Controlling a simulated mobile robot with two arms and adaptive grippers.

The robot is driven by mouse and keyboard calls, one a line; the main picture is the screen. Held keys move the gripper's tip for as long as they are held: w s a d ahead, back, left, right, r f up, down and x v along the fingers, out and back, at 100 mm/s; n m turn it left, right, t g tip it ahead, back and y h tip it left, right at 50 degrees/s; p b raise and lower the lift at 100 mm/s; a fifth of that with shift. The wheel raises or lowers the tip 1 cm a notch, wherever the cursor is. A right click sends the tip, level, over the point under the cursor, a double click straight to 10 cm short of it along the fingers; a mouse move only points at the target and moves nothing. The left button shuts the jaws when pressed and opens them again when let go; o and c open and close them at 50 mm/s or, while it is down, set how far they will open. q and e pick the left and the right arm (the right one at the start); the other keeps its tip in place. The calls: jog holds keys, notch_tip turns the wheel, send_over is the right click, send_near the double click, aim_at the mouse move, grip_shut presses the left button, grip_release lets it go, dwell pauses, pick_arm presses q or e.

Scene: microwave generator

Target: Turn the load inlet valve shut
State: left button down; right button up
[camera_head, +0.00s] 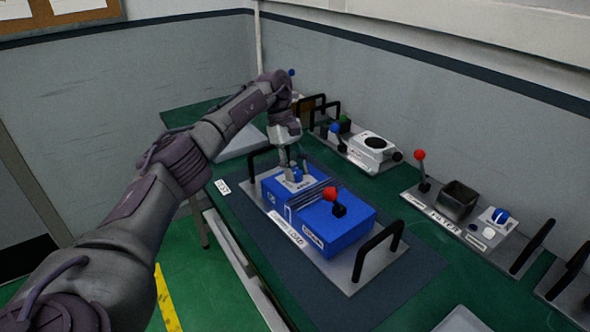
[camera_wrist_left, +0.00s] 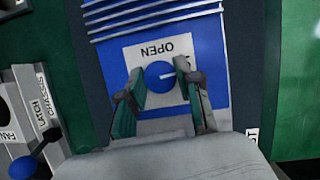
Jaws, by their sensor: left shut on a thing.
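The load inlet valve is a small round blue knob (camera_wrist_left: 160,75) with a white pointer line, on a white plate (camera_wrist_left: 143,52) on the blue unit (camera_head: 348,230). In the left wrist view the plate reads OPEN, upside down, above the knob; a second word at its right is mostly hidden by a finger. The pointer line points right, toward that covered word. My left gripper (camera_wrist_left: 162,92) is shut on the knob, one finger on each side. In the head view my left gripper (camera_head: 289,160) reaches down to the knob (camera_head: 297,174). My right gripper is not in view.
A red-tipped lever (camera_head: 331,195) stands on the blue unit's near half. A black handle (camera_head: 378,248) rises at its right end, another behind my gripper. A filter panel (camera_head: 440,205) and a white device (camera_head: 371,148) stand along the wall. The dark mat (camera_head: 400,300) is clear in front.

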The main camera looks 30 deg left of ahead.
pick_arm(q)
jog(key=shift+m, duration=0.4)
jog(key=c, duration=0.8)
grip_release()
jog(key=shift+o, duration=0.2)
jog(key=v, duration=0.7)
jog(key=shift+r, duration=0.25)
jog(key=shift+w+a, duration=0.1)
jog(key=shift+w, duration=0.05)
jog(key=shift+f, duration=0.1)
